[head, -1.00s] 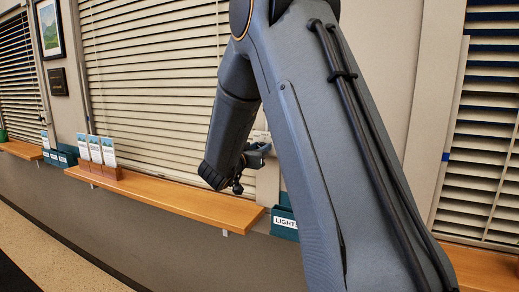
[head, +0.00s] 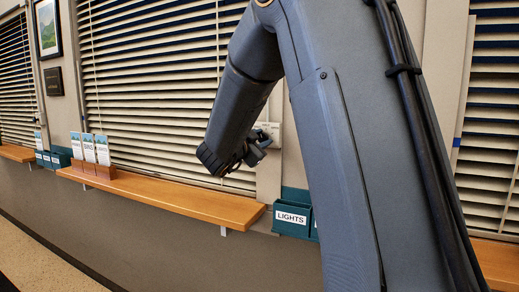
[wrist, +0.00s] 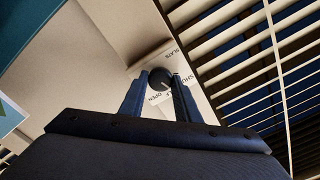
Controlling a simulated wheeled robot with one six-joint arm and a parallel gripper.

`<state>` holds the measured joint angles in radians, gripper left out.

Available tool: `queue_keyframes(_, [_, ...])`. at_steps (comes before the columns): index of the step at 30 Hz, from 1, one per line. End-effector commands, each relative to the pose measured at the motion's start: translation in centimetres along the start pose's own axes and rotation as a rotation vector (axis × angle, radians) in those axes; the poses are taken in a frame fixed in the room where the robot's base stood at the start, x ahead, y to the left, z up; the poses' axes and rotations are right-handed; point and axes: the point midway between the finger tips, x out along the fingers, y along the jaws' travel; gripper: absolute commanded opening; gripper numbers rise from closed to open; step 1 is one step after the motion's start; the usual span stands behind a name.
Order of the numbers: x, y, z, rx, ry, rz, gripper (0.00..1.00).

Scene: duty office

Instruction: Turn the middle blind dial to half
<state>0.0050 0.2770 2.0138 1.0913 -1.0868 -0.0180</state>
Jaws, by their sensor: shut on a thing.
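The middle blind (head: 150,85) hangs over the window in the head view, its slats tilted with dark gaps between them. A dark round dial (wrist: 159,77) with a pale mark sits on a white plate (wrist: 187,60) beside slats in the wrist view. The plate reads SLATS, SHUT and OPEN; it also shows behind my arm in the head view (head: 274,134). My gripper (wrist: 160,84) is shut on the dial, one finger on each side. In the head view my gripper (head: 250,157) is at the wall right of the blind; the dial is hidden there.
A wooden sill (head: 170,197) runs below the blind and carries a brochure holder (head: 92,168). A teal box labelled LIGHTS (head: 291,218) is on the wall below the plate. Other blinds hang at left (head: 17,80) and right (head: 490,130). My arm hides much of the wall.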

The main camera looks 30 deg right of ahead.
Motion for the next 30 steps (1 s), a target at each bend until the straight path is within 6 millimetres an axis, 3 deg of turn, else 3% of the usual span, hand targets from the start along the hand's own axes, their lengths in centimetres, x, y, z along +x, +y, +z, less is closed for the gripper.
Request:
queue_keyframes(12, [0.01,0.25,0.17,0.265,0.000,0.001,0.07])
queue_keyframes(30, [-0.02,0.26,0.04,0.336,0.000,0.003,0.07])
